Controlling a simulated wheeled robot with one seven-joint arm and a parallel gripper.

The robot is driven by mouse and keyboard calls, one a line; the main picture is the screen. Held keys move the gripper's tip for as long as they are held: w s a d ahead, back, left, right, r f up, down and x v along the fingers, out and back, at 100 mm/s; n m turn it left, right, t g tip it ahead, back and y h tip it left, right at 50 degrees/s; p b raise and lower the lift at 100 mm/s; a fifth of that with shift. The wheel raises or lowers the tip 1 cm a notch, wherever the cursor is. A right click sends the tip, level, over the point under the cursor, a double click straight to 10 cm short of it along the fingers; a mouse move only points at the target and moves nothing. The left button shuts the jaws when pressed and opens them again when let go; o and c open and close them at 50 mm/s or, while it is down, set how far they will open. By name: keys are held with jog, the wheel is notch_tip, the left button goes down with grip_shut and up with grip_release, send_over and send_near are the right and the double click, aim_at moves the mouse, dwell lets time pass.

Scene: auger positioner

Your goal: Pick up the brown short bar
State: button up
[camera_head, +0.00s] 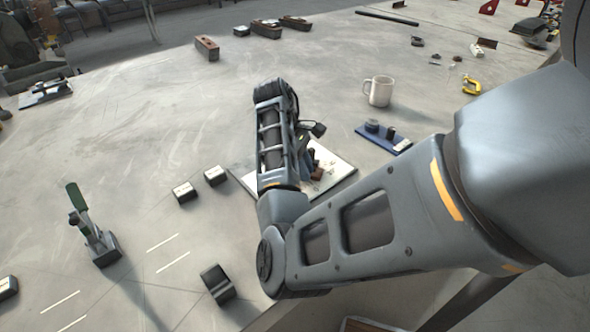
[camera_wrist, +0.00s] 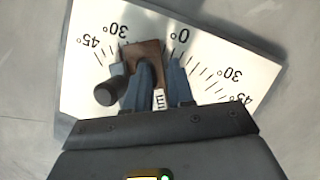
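The brown short bar (camera_wrist: 144,52) shows in the wrist view over the white plate, near the 0° and 30° marks. A small brown piece (camera_head: 317,174) also shows in the head view beside my forearm. My gripper (camera_wrist: 158,75) has two blue-grey fingers pointing at the plate, with a narrow gap between them. The bar is at the fingertips and overlaps the left one. Whether the fingers grip it cannot be told. A dark round knob (camera_wrist: 108,92) sits left of the fingers, and a small white label (camera_wrist: 158,99) shows between them.
The white angle-marked plate (camera_head: 342,170) lies on the grey table. A blue tray (camera_head: 403,150) and a white mug (camera_head: 379,91) stand to its right. Two small blocks (camera_head: 185,192) (camera_head: 216,176) and a green-handled clamp (camera_head: 90,228) are to the left. Brown blocks (camera_head: 207,48) lie farther back.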

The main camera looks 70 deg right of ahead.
jog(key=shift+c, duration=0.3)
grip_shut()
jog(key=shift+r, duration=0.15)
